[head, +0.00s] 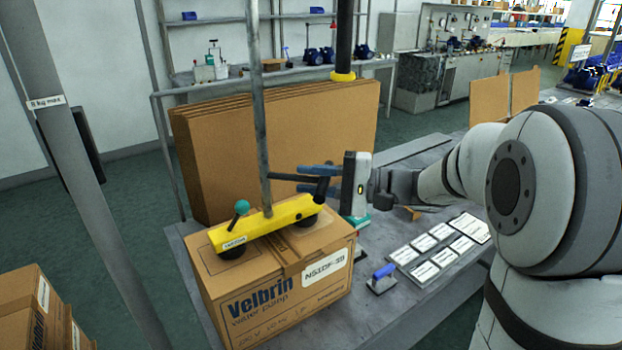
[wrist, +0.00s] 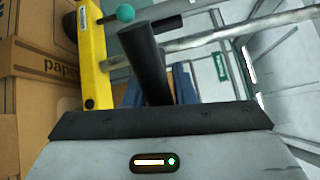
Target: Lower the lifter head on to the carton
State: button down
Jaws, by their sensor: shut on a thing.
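The yellow lifter head (head: 265,222) hangs on a grey tube over the carton (head: 275,295), a brown box printed "Velbrin water pump". Its black suction cups are at or just above the carton's top; I cannot tell whether they touch. A lever with a green ball (head: 242,208) stands on the bar. My gripper (head: 318,180) is shut on the lifter's black handle (head: 322,190) at the bar's right end. In the wrist view the black handle (wrist: 148,62) rises between the blue fingers, with the yellow bar (wrist: 93,55) to the left.
Flat brown cardboard sheets (head: 270,140) stand behind the carton. A card board with white labels (head: 440,248) and a blue-handled tool (head: 382,278) lie on the grey table right of it. A grey post (head: 85,160) marked "8 kg max" stands at left, above more cartons (head: 40,310).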

jog(key=shift+f, duration=0.15)
jog(key=c, duration=1.3)
grip_release()
jog(key=d, duration=0.2)
jog(key=s+d, duration=0.1)
jog(key=d, duration=0.2)
jog(key=d+b, duration=0.1)
jog(key=d, duration=0.1)
jog(key=shift+s+d, duration=0.25)
jog(key=shift+d, duration=0.15)
